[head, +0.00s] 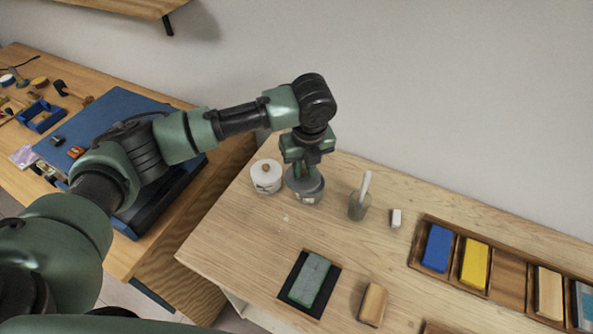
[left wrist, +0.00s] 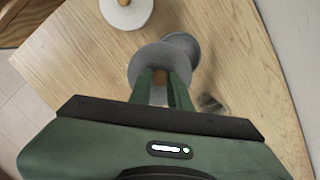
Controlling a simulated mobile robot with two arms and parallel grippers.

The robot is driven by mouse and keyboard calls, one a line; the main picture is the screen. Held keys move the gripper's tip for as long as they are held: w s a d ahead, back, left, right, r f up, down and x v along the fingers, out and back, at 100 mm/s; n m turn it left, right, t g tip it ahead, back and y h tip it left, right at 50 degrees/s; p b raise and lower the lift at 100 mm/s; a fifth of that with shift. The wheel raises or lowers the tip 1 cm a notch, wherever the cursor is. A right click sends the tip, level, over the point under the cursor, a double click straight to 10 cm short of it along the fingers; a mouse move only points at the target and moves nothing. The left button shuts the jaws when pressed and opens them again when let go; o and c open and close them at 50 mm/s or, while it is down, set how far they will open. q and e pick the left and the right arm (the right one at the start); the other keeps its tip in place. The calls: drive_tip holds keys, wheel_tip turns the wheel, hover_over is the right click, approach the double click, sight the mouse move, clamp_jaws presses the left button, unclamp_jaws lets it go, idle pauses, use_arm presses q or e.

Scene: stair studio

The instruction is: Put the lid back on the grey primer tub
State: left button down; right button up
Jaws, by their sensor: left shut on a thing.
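My left gripper (head: 303,166) is shut on the wooden knob (left wrist: 159,77) of a round grey lid (left wrist: 146,60). Its fingers also show in the left wrist view (left wrist: 161,88). In the head view the lid (head: 297,184) covers most of the grey primer tub (head: 307,199), whose labelled front shows below it. In the left wrist view part of the tub (left wrist: 184,44) shows beyond the lid's upper right edge. Whether the lid touches the tub's rim cannot be told. My right gripper is not in view.
A white tub (head: 266,178) with a wooden knob stands close left of the grey tub. A cup with a brush (head: 358,208) and a small white block (head: 396,218) stand right. A dark mat (head: 290,294) with a grey block, a wooden block (head: 373,304) and a compartment tray (head: 418,252) are nearer.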

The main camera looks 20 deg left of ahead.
use_arm(q)
drive_tip(key=m, duration=0.1)
drive_tip(key=w+m+p, duration=0.1)
drive_tip(key=m, duration=0.1)
drive_tip(key=w+m, duration=0.1)
drive_tip(key=m, duration=0.1)
drive_tip(key=shift+w+d+r+h, duration=0.2)
drive_tip(key=shift+d+h, duration=0.1)
drive_tip(key=shift+h, duration=0.1)
drive_tip(key=m, duration=0.1)
drive_tip(key=w+m+p, duration=0.1)
drive_tip(key=m, duration=0.1)
drive_tip(key=shift+w+f+m+h, duration=0.2)
drive_tip(key=shift+w+m+h, duration=0.1)
drive_tip(key=shift+m, duration=0.1)
wheel_tip(320, 180, down, 4)
drive_tip(key=b, duration=0.4)
drive_tip(key=shift+f, duration=0.1)
drive_tip(key=shift+f+b, duration=0.4)
drive_tip(key=shift+f, duration=0.7)
drive_tip(key=shift+r+p, duration=0.1)
drive_tip(key=shift+p, duration=0.5)
drive_tip(key=shift+f, duration=0.25)
drive_tip(key=shift+p, duration=0.45)
idle(0.6)
